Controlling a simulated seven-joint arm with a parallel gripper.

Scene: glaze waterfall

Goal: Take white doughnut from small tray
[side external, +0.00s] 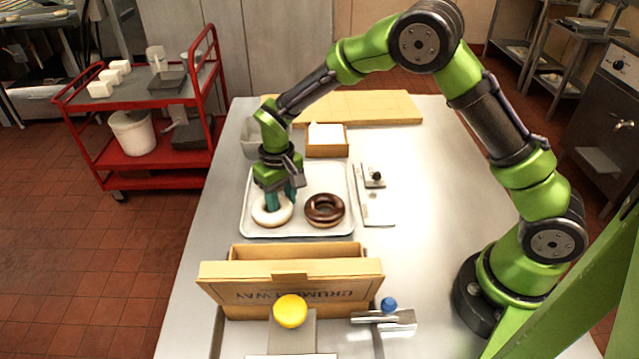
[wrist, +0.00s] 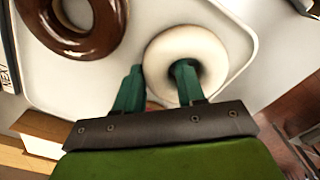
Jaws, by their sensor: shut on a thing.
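The white doughnut (side external: 272,211) lies at the left of the small white tray (side external: 296,233). It also shows in the wrist view (wrist: 214,50). My gripper (side external: 284,200) points down at it. In the wrist view my gripper (wrist: 160,88) has one teal finger in the doughnut's hole and the other at its outer left side, shut on the ring between them. The doughnut appears to be still at tray level. A chocolate doughnut (side external: 325,210) lies to its right on the same tray and shows at the upper left in the wrist view (wrist: 68,30).
An open cardboard box (side external: 290,283) stands in front of the tray, with a yellow knob (side external: 290,311) before it. A flat white board with a metal piece (side external: 374,195) lies right of the tray. A small box of white papers (side external: 327,141) stands behind.

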